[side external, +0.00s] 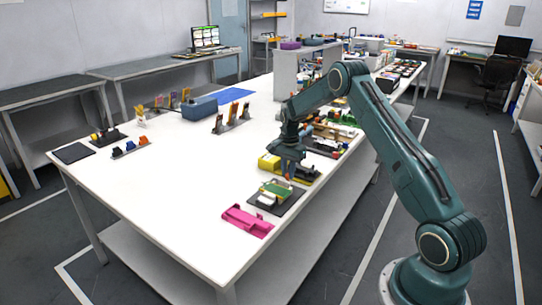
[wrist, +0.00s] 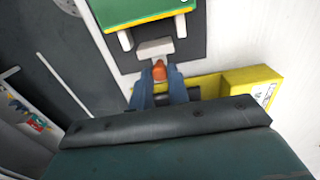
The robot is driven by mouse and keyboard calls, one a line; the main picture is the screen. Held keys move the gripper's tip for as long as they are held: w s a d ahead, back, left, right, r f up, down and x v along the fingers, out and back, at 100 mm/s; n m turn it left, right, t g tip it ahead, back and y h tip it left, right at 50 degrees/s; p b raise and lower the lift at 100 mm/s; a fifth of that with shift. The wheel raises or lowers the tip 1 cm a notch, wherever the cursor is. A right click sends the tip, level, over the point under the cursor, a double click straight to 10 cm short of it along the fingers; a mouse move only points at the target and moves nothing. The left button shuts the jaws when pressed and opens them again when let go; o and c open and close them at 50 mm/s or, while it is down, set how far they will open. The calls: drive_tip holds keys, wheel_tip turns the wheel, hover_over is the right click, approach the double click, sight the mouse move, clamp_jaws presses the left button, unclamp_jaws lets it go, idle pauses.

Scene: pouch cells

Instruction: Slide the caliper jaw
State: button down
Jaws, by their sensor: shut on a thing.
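The yellow caliper (side external: 267,163) lies on the white table, partly behind my gripper in the side view. In the wrist view its thick yellow body (wrist: 250,84) with a pale marked face is at the right, and a yellow bar runs left behind my fingers. My gripper (wrist: 160,80) points down over the bar. Its blue fingers are closed around a small orange piece (wrist: 159,70), which looks like part of the sliding jaw. The lower part of the piece and the middle of the bar are hidden by the fingers.
A dark tray (side external: 290,207) with a green block (side external: 275,190) and pale posts lies close beside the caliper. A pink holder (side external: 247,221) is nearer the front edge. Several coloured parts crowd behind my gripper. The left middle of the table is clear.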

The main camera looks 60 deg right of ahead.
drive_tip(key=c, duration=1.3)
unclamp_jaws()
drive_tip(key=shift+d, duration=0.15)
drive_tip(key=shift+r, duration=0.15)
wheel_tip(320, 180, up, 14)
drive_tip(key=shift+f, duration=0.25)
